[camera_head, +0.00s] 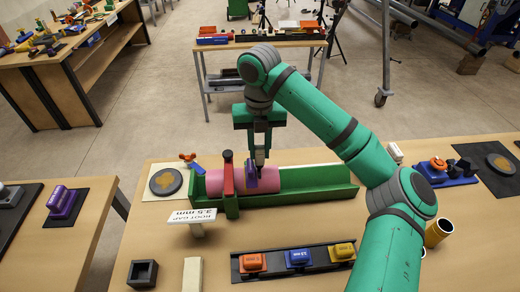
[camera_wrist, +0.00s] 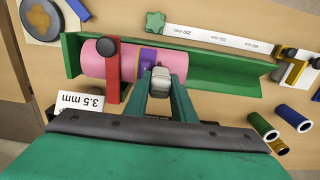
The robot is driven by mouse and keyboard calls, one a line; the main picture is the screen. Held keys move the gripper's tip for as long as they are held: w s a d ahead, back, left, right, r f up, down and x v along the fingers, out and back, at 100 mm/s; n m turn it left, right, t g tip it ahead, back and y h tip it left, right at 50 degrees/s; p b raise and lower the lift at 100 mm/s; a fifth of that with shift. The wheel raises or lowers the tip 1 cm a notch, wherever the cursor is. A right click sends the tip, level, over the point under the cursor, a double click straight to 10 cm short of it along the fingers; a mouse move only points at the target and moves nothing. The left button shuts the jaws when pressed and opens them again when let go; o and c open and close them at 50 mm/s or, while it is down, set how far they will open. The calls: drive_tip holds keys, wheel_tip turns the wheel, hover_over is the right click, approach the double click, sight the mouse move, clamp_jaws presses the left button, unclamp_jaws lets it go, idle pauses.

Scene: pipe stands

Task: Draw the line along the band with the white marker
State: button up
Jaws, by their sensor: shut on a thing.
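A pink pipe (camera_head: 291,179) lies in a green channel stand (camera_head: 330,194) on the table. A purple band (camera_head: 268,180) goes around the pipe, just right of a red clamp (camera_head: 228,175). In the wrist view the band (camera_wrist: 147,57) lies just beyond my fingertips. My gripper (camera_head: 260,157) points down over the pipe at the band. In the wrist view my gripper (camera_wrist: 160,88) is shut on a pale grey-white piece, apparently the white marker (camera_wrist: 160,74). Its tip is hidden, so I cannot tell whether it touches the pipe. I see no drawn line.
A "root gap 3.5 mm" sign (camera_head: 193,215) stands in front of the stand. A black rack (camera_head: 310,261) with orange, blue and yellow blocks lies nearer. A round disc (camera_head: 165,181) is left of the stand. A ruler (camera_wrist: 220,40) lies behind it, and short tubes (camera_wrist: 262,126) are at right.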

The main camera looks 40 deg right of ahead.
drive_tip(key=shift+w+d, duration=0.15)
drive_tip(key=shift+w, duration=0.05)
drive_tip(key=shift+s+a, duration=0.5)
drive_tip(key=shift+s, duration=0.2)
idle(0.5)
drive_tip(key=shift+s, duration=0.3)
drive_tip(key=shift+a, duration=0.15)
drive_tip(key=shift+a, duration=0.15)
drive_tip(key=shift+s+a, duration=0.1)
drive_tip(key=shift+s, duration=0.15)
drive_tip(key=shift+r, duration=0.1)
wheel_tip(320, 180, up, 7)
idle(1.1)
